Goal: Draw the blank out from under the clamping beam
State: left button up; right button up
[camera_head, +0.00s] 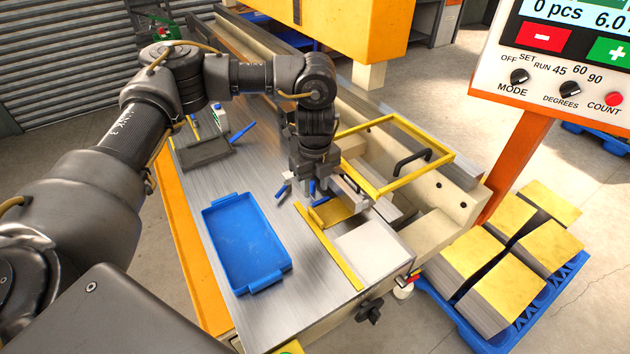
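My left gripper (314,184) points down at the bed of the machine, just behind a small yellow-faced blank (334,211). Small blue parts show around its fingertips, but the wrist and clutter hide whether the fingers are apart or closed. The blank lies flat beside a yellow strip (328,245) on the bed. A pale metal beam (352,193) runs along the blank's far right side; its contact with the blank is too small to make out. My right gripper is not in view.
A blue tray (207,250) lies empty on the steel table. A yellow guard frame (367,131) with a black handle stands behind the beam. A grey tray (203,153) and small tools lie farther back. Stacks of yellow-topped blanks (551,246) sit on a blue pallet at right.

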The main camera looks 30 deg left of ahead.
aim_at(316, 213)
pick_arm(q)
notch_tip(316, 213, down, 10)
jog(key=shift+r+p, duration=0.1)
jog(key=shift+p, duration=0.25)
grip_shut()
dwell(0.4)
jog(key=shift+s, duration=0.1)
jog(key=shift+w+d+p, duration=0.1)
jog(key=shift+w+p, duration=0.1)
jog(key=shift+p, duration=0.1)
dwell(0.9)
